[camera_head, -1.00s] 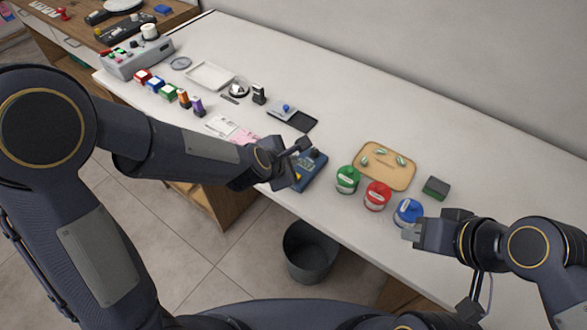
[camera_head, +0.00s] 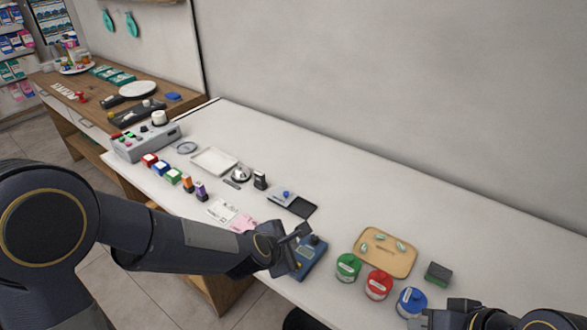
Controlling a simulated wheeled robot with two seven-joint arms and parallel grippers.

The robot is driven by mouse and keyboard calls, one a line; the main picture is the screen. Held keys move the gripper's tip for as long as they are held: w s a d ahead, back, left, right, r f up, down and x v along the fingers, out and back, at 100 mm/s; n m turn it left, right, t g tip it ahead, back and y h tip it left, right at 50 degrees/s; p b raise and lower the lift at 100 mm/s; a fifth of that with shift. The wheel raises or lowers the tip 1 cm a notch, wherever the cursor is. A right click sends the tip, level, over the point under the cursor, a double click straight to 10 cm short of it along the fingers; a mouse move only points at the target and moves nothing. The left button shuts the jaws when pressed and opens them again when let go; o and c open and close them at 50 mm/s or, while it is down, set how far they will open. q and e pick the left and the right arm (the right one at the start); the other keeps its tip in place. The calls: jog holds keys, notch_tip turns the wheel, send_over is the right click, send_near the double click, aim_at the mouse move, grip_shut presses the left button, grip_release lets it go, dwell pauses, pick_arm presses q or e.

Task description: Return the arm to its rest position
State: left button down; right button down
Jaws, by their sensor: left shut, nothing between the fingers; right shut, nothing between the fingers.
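My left gripper (camera_head: 297,237) is shut and empty. It hangs over the front part of the white counter (camera_head: 400,208), in front of a blue device (camera_head: 312,254) and partly covering it. My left arm reaches in from the left edge. My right gripper (camera_head: 424,320) is at the bottom edge of the view, just below the blue-lidded jar (camera_head: 411,302), and is partly cut off by the frame. Its fingers are shut with nothing seen between them.
Green (camera_head: 347,267) and red (camera_head: 378,285) jars stand near the front edge, by a tan tray (camera_head: 385,255) with small green-white items. A dark green block (camera_head: 437,274) is to the right. Several small boxes and a grey control box (camera_head: 146,142) stand at the left.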

pick_arm(q)
jog(key=s+a+r+m+h, duration=0.2)
jog(key=s+a+r+m, duration=0.65)
jog(key=a+r, duration=0.2)
jog(key=s+a+f+m+g+y, duration=0.1)
jog(key=s+a+m, duration=0.3)
jog(key=s, duration=0.3)
jog(key=s+a+m+g+y, duration=0.1)
jog(key=s+a+m, duration=0.4)
jog(key=s+m, duration=0.2)
jog(key=shift+s+a+f+y, duration=0.2)
jog(key=shift+s+f+y, duration=0.05)
jog(key=shift+f+y, duration=0.15)
